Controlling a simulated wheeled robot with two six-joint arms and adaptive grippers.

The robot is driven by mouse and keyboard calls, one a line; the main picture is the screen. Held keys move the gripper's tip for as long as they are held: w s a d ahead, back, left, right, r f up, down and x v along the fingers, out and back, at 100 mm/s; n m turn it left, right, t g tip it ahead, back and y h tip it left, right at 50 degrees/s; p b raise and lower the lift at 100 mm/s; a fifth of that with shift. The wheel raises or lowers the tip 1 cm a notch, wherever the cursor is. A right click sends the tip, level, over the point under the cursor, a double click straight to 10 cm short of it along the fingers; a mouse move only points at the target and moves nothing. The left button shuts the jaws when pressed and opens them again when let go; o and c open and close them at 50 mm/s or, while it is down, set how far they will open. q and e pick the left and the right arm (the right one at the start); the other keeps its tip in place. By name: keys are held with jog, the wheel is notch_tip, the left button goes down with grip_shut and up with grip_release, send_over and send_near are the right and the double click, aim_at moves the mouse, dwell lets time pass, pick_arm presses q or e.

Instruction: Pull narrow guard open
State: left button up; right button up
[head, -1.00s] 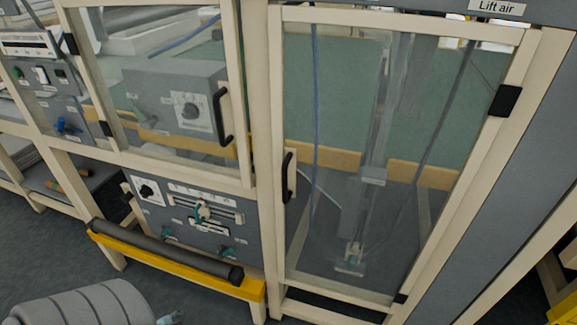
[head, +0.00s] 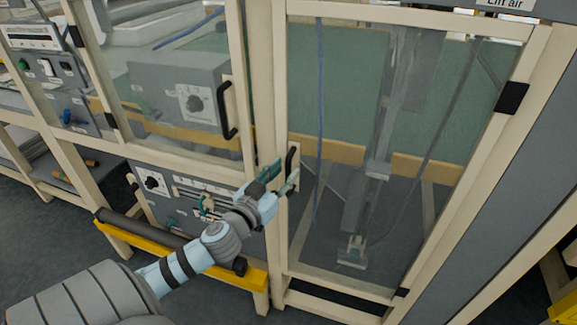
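The narrow guard (head: 345,120) is a tall clear panel in a cream frame and looks closed. Its black handle (head: 291,162) is upright on the left stile, with hinges on the right side. My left gripper (head: 283,176) is at the handle's lower left, with its teal fingers spread apart. It overlaps the handle's lower end in the picture, and I cannot tell whether it touches. Nothing shows between the fingers. My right gripper is not in view.
A wider clear guard (head: 160,65) with its own black handle (head: 226,111) is to the left. Below it are a control panel (head: 160,205) and a yellow ledge (head: 255,279) with a dark roller (head: 165,238). Open grey floor (head: 50,235) shows at lower left.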

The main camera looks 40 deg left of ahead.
pick_arm(q)
jog(key=shift+w+a, duration=0.25)
jog(key=shift+w, duration=1)
jog(key=shift+c, duration=0.6)
grip_shut()
